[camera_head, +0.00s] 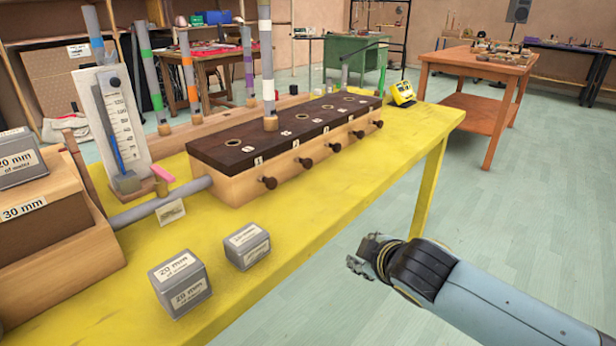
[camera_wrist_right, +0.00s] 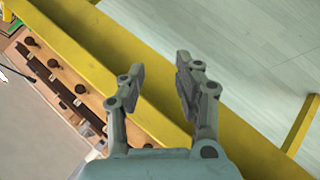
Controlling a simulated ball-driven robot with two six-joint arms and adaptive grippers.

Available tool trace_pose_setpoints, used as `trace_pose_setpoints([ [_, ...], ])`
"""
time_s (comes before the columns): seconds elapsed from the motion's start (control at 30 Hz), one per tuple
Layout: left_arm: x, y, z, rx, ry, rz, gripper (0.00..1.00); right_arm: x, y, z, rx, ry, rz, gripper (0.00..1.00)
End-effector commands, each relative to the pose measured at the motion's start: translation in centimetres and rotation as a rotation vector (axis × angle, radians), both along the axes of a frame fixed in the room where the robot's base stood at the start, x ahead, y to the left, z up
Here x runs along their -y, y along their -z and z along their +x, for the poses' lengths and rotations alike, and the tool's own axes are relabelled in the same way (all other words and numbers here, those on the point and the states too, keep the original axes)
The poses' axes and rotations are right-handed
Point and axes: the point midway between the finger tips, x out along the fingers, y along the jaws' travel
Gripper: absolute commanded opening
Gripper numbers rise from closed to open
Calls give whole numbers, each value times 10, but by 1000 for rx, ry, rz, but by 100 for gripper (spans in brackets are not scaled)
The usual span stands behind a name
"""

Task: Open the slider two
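The wooden chest (camera_head: 240,190) with a dark top (camera_head: 232,147) stands on the yellow table. Several dark round slider knobs stick out of its front. The slider two knob (camera_head: 306,163) appears to be the second from the near left end, by a small numbered label (camera_head: 293,145). The knobs also show along the chest at the left of the right wrist view, where I cannot tell which is two. My right gripper (camera_head: 364,257) is off the table's front edge, apart from the knobs. Its fingers (camera_wrist_right: 158,72) are spread and empty. My left gripper is not in view.
Two grey weight blocks (camera_head: 180,284) (camera_head: 247,246) sit on the yellow table (camera_head: 330,220) before the chest. A banded pipe (camera_head: 265,50) stands upright on the chest top. A gauge (camera_head: 118,125) is at left. A yellow device (camera_head: 402,93) is at the far end. The floor beside the table is clear.

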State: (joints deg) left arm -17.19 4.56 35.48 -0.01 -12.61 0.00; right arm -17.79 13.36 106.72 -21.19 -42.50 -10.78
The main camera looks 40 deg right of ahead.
Motion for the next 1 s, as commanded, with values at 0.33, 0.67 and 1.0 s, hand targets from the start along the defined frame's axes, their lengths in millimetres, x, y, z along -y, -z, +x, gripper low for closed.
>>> trace_pose_setpoints([
  [0.33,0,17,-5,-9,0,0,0,9,-114,62,251,-150,-303,33],
  [0.67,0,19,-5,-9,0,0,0,5,-173,126,436,-422,-704,33],
  [1.0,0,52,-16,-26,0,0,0,2,-130,131,448,-458,-750,33],
])
